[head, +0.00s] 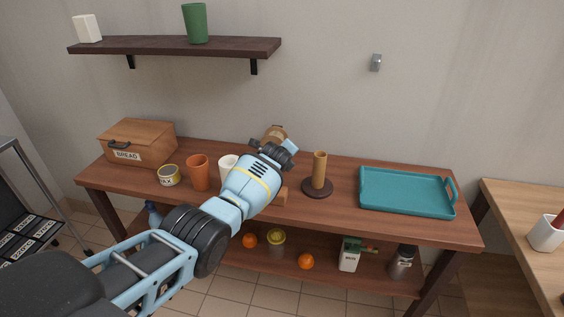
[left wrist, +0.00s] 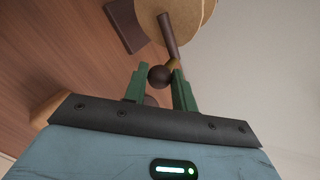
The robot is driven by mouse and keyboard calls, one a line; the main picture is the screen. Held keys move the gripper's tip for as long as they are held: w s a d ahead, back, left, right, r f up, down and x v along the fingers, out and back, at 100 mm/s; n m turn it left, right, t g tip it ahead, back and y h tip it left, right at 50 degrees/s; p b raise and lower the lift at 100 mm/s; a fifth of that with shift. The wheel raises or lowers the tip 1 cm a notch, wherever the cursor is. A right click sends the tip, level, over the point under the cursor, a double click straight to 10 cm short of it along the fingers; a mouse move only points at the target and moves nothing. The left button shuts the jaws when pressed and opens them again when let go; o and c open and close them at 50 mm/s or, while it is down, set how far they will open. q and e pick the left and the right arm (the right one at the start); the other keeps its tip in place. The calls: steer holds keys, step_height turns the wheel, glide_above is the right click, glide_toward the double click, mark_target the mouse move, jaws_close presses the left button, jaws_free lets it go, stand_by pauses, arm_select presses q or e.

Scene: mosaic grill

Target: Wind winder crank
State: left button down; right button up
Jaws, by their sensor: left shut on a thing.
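The winder (head: 276,131) stands at the back of the brown workbench, mostly hidden behind my left gripper in the head view. In the left wrist view its round tan body (left wrist: 203,12) shows at the top, with the dark crank arm (left wrist: 168,36) running down to a dark ball knob (left wrist: 159,77). My left gripper (left wrist: 159,71) has its green fingers on either side of the knob and is shut on it. In the head view the left gripper (head: 275,155) reaches over the bench and its fingertips are hard to make out. My right gripper is in neither view.
On the bench (head: 330,213) stand a bread box (head: 137,142), a can (head: 168,176), an orange cup (head: 199,173), a white cup (head: 227,165) beside my arm, an upright wooden holder (head: 319,172) and a teal tray (head: 405,191). A dark shelf (head: 175,46) hangs above.

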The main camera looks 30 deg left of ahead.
arm_select(q)
steer(key=shift+a+r+n+h, duration=0.15)
steer(key=shift+r+n+h, duration=0.15)
steer(key=shift+r+n, duration=0.15)
steer(key=shift+r+h+p, duration=0.15)
steer(key=shift+h+p, duration=0.15)
steer(key=shift+h, duration=0.1)
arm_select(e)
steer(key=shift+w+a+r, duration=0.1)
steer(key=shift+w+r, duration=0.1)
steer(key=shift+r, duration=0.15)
arm_select(q)
steer(key=shift+n+t, duration=0.25)
steer(key=shift+t, duration=0.05)
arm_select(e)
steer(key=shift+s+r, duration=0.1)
arm_select(q)
steer(key=c, duration=1.1)
jaws_free()
steer(key=shift+c, duration=0.2)
